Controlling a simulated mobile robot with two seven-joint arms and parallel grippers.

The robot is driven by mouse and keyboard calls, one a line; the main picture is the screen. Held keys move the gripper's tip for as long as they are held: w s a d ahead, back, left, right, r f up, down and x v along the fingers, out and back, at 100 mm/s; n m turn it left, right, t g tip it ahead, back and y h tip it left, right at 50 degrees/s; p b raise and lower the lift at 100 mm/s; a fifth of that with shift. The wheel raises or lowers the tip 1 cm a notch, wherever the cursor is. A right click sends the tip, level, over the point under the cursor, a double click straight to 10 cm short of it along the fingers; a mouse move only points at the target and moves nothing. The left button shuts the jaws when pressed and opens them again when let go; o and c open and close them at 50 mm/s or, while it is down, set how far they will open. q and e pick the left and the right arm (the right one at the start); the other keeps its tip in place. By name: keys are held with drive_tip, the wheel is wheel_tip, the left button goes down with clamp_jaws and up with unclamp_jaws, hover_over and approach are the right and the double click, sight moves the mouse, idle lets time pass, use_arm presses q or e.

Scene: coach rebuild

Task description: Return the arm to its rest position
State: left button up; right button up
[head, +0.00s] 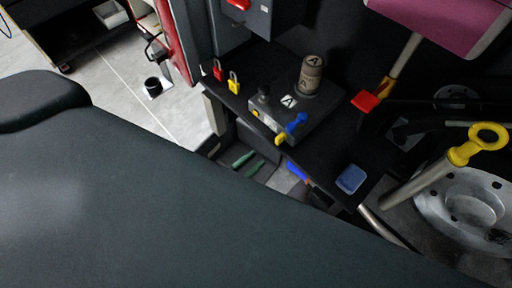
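A large dark grey-green smooth shape, which looks like a link of my own arm close to the camera, fills the lower left of the head view. Its rounded end shows at the left edge. It hides much of what lies below and behind it. Two slim green pieces (248,164) show just past its upper edge, over a grey floor or bin. I cannot tell whether they are fingers of my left gripper or loose tools. No held thing can be made out. My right gripper does not show.
A black shelf (325,160) carries a grey block with a blue and yellow valve (292,130), a brown cylinder (311,75) and a blue pad (350,179). Red and yellow padlocks (234,83) hang nearby. A yellow-ringed rod (445,165) and a wheel hub are right. Floor is open upper left.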

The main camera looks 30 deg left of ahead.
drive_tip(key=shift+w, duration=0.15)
